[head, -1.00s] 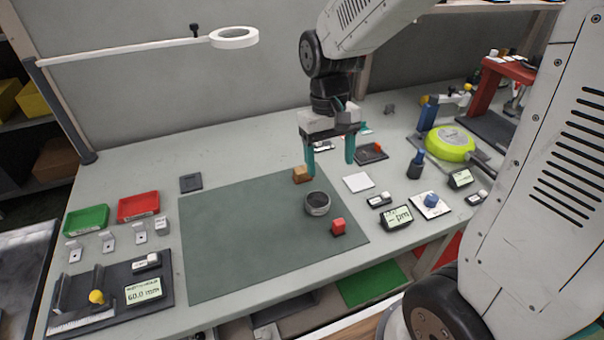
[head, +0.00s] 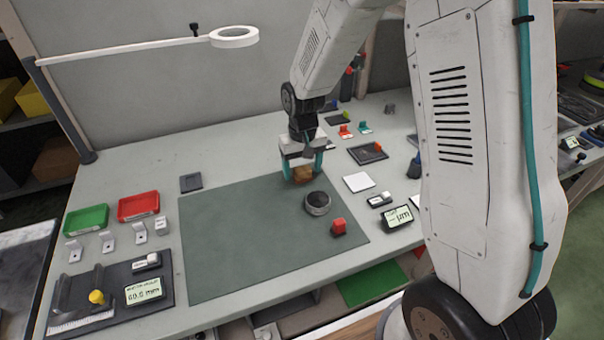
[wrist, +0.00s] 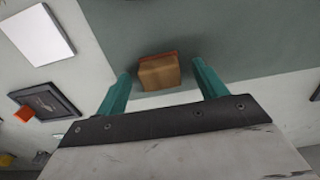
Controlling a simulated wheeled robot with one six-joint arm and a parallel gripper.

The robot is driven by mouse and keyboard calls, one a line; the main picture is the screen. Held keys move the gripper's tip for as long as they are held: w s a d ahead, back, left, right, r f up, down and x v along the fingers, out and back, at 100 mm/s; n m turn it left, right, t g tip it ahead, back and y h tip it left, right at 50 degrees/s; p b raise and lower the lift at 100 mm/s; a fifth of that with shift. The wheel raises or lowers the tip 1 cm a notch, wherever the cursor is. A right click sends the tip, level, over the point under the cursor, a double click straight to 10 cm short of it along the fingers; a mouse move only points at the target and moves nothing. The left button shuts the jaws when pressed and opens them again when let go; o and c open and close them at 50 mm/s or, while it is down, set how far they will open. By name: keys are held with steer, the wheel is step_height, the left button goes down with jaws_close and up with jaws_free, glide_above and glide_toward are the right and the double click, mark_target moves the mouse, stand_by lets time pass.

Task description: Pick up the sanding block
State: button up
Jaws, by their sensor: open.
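The sanding block (head: 302,174) is a small tan-brown block near the back right corner of the dark green mat (head: 240,240). My gripper (head: 303,170) is open, with its teal fingers down around or just above the block in the head view. In the wrist view the block (wrist: 159,72) shows between and a little beyond the two fingertips (wrist: 160,78), with a gap on each side. I see no finger touching it. A reddish layer shows along its far edge in the wrist view.
A white square (head: 359,182) and a black tray (head: 368,154) lie to the right. A ring lamp (head: 234,37) hangs at the back left. The mat's left part is clear.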

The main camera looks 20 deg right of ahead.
mark_target(303, 168)
steer(key=shift+f, duration=0.45)
steer(key=c, duration=1.2)
step_height(303, 168, up, 10)
steer(key=shift+r, duration=0.1)
